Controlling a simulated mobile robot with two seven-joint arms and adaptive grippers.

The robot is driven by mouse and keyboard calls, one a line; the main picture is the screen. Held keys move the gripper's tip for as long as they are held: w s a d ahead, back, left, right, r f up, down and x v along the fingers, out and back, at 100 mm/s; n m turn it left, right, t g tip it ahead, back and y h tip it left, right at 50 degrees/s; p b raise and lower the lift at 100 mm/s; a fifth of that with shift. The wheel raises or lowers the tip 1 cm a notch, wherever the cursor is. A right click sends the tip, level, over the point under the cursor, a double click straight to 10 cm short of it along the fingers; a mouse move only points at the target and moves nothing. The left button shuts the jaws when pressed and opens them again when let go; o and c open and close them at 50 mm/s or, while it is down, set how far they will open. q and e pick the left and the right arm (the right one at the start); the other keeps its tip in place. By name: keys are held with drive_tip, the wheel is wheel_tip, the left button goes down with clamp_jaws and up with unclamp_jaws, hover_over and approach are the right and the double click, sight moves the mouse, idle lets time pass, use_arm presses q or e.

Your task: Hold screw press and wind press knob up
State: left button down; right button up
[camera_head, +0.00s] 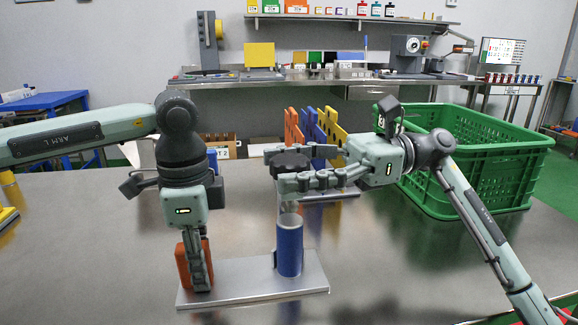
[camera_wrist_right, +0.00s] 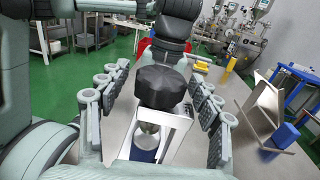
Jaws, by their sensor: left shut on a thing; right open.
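The screw press stands on a flat metal base plate (camera_head: 255,287), with a blue cylinder (camera_head: 289,247) and an orange block (camera_head: 182,265) on it. Its dark lobed press knob (camera_head: 289,163) is at the top, above the blue cylinder. My left gripper (camera_head: 198,280) points down and is shut on the orange block at the plate's left end. My right gripper (camera_head: 281,171) reaches in from the right at knob height and is open. In the right wrist view the knob (camera_wrist_right: 162,88) sits between the spread fingers, with gaps on both sides. The blue cylinder (camera_wrist_right: 145,153) is partly hidden below it.
A green crate (camera_head: 490,165) stands at the right behind my right arm. Upright orange, blue and yellow panels (camera_head: 330,125) stand behind the press. The steel table (camera_head: 120,255) is clear at the front left. A workbench (camera_head: 300,82) runs along the back wall.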

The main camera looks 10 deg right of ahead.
drive_tip(key=w+d, duration=0.1)
drive_tip(key=d, duration=1.1)
drive_tip(key=shift+w, duration=0.2)
use_arm(q)
drive_tip(key=c, duration=1.2)
unclamp_jaws()
